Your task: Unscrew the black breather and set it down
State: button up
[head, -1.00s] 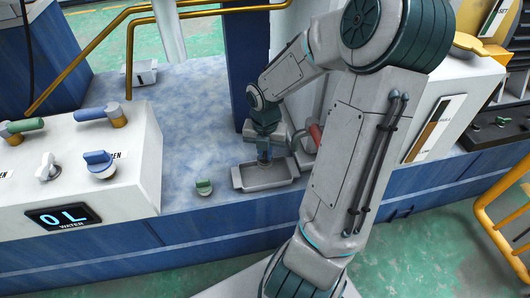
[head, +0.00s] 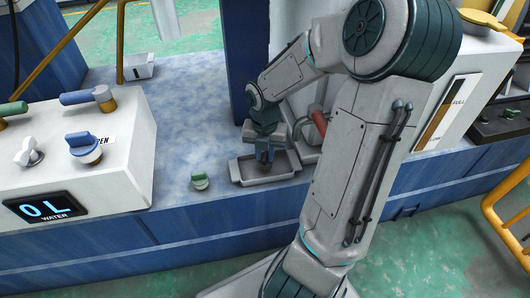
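My gripper (head: 265,155) points down at a shallow grey tray (head: 250,180) on the blue worktop, close in front of the white machine column. Its fingers are small and dark here, and I cannot tell whether they are open or shut or hold anything. I cannot make out the black breather; it may be hidden by the gripper or my arm. A small green-topped cap (head: 200,181) stands on the worktop just left of the tray.
A red handle (head: 319,122) is close right of my gripper. A white panel (head: 75,165) with valve handles and a water display reading 0 L stands left. A small white box (head: 138,67) sits behind. The worktop between panel and tray is mostly clear.

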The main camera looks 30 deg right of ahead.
jog(key=shift+o, duration=1)
notch_tip(320, 180, up, 14)
jog(key=p, duration=0.9)
jog(key=shift+f, duration=0.1)
